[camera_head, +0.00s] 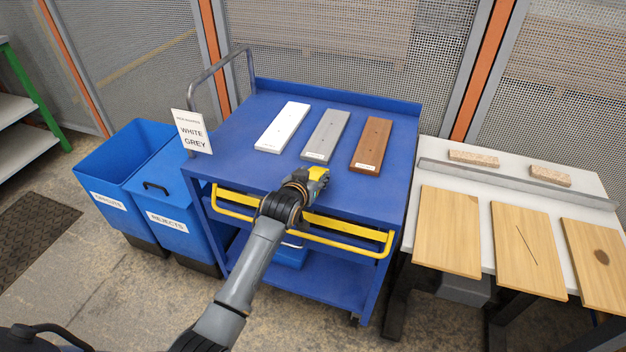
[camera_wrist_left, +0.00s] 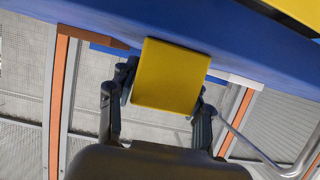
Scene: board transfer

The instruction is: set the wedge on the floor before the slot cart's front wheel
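The yellow wedge (camera_wrist_left: 170,75) sits between the two fingers of my left gripper (camera_wrist_left: 157,115) in the left wrist view. In the head view the wedge (camera_head: 319,173) shows as a small yellow piece at the tip of my left gripper (camera_head: 312,179), in front of the blue slot cart (camera_head: 263,176), around the height of its top's front edge. The gripper is shut on it. A caster wheel (camera_head: 355,319) shows small and dark at the cart's lower front right corner. Other wheels are hidden. My right gripper is out of view.
White, grey and brown boards (camera_head: 371,146) lie on the cart. Yellow rails (camera_head: 345,247) project from its front. Blue bins (camera_head: 167,208) stand left. A white table (camera_head: 487,185) with wooden boards stands close at right. The concrete floor (camera_head: 130,295) is open in front of the bins.

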